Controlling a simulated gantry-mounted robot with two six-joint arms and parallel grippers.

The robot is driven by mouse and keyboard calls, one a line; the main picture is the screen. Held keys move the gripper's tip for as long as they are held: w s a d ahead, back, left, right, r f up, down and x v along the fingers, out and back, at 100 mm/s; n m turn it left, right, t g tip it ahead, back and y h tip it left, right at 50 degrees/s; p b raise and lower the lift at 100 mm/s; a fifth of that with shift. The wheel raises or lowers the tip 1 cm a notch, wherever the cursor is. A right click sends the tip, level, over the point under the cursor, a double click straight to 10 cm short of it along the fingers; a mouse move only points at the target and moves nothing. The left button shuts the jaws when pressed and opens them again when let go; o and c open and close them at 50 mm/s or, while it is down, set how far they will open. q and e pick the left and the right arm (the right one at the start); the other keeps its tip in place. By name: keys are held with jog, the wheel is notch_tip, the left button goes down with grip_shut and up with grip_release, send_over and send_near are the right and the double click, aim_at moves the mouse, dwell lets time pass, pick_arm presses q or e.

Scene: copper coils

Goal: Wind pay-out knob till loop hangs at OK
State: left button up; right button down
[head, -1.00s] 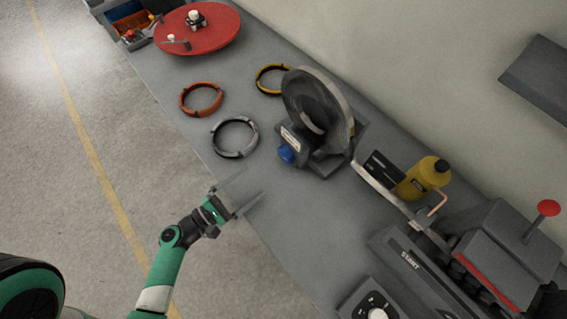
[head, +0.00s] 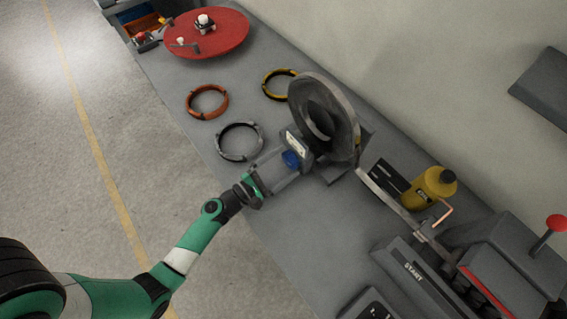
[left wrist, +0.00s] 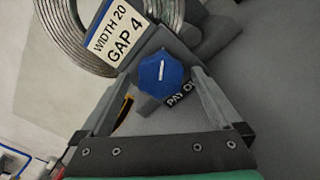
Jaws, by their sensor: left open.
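The blue pay-out knob (head: 291,159) sits on the front of the dark grey coil stand, under a large grey coil (head: 325,115). In the left wrist view the knob (left wrist: 161,74) carries a white pointer mark, and a partly hidden "PAY OU..." label (left wrist: 181,95) lies beside it. My left gripper (head: 290,163) is open, with its fingers to either side of the knob; I cannot tell whether they touch it. A strip (head: 385,196) runs from the coil stand to the machine at the lower right. An OK mark and a hanging loop cannot be made out. My right gripper is not in view.
A sign (left wrist: 110,39) above the knob reads "WIDTH 20 GAP 4". Orange (head: 207,101), grey (head: 239,141) and yellow (head: 280,84) rings lie on the bench. A red turntable (head: 225,40) stands at the far end.

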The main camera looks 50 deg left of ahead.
pick_arm(q)
jog(key=c, duration=1.4)
jog(key=m+b, duration=0.3)
jog(key=m, duration=0.2)
jog(key=shift+f, duration=0.15)
jog(key=m+b, duration=0.2)
jog(key=m, duration=0.1)
jog(key=shift+m+b, duration=0.65)
jog(key=shift+m, duration=0.75)
